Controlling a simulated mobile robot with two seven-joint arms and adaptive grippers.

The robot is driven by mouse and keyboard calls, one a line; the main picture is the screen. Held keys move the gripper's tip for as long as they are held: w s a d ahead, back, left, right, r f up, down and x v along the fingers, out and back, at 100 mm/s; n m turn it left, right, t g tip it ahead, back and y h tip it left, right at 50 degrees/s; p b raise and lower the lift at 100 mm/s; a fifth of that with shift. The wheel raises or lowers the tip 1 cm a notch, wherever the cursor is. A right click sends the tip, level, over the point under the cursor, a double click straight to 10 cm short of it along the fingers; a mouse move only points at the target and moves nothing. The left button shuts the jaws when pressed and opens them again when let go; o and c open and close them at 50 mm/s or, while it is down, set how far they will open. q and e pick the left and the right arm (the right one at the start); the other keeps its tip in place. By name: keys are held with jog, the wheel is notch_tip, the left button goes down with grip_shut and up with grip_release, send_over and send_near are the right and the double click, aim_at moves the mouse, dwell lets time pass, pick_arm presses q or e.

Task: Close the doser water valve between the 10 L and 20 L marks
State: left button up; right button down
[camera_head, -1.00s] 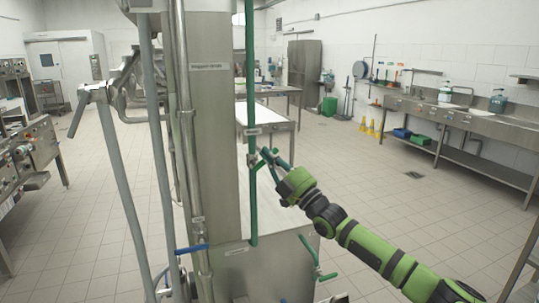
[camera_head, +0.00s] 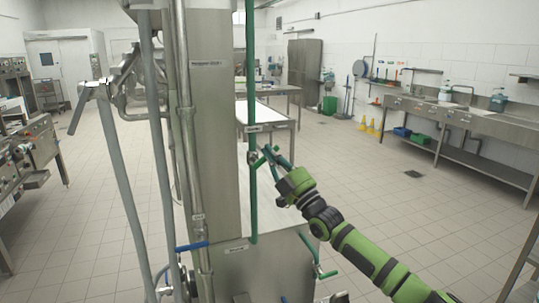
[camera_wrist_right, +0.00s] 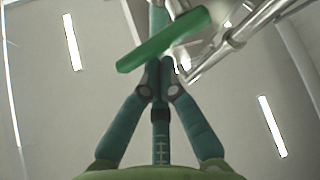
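The vertical green water pipe (camera_head: 252,95) runs down the front of the steel doser column (camera_head: 215,130). A green valve handle (camera_head: 262,157) sits on it at mid height, tilted up to the right. My right gripper (camera_head: 270,157) is at this handle, on its right side. In the right wrist view the green handle (camera_wrist_right: 165,42) lies slanted across the fingertips of my right gripper (camera_wrist_right: 158,72). The teal fingers come together just below the handle; whether they touch it is unclear. The 10 L and 20 L marks are not legible. My left gripper is out of view.
A lower green handle (camera_head: 318,262) and a blue handle (camera_head: 192,247) are on nearby pipes. Grey pipes (camera_head: 112,160) stand to the left. A steel table (camera_head: 272,116) is behind the column. The tiled floor on the right is open.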

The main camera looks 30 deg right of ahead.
jog(key=shift+f, duration=0.15)
jog(key=shift+s+d+f+m+t+h+p, duration=0.1)
jog(key=shift+d+f+m+h+p, duration=0.15)
jog(key=shift+m+h, duration=1.6)
jog(key=shift+d+f+m+t+h+p, duration=0.1)
jog(key=shift+d+f+m+h, duration=0.2)
jog(key=shift+m+h, duration=1.6)
jog(key=shift+s+d+f+m+t+h+p, duration=0.15)
jog(key=shift+f+m+h, duration=0.2)
jog(key=shift+m+h, duration=1.5)
jog(key=shift+w+m+y, duration=0.1)
jog(key=shift+m+y, duration=0.3)
jog(key=shift+m, duration=0.3)
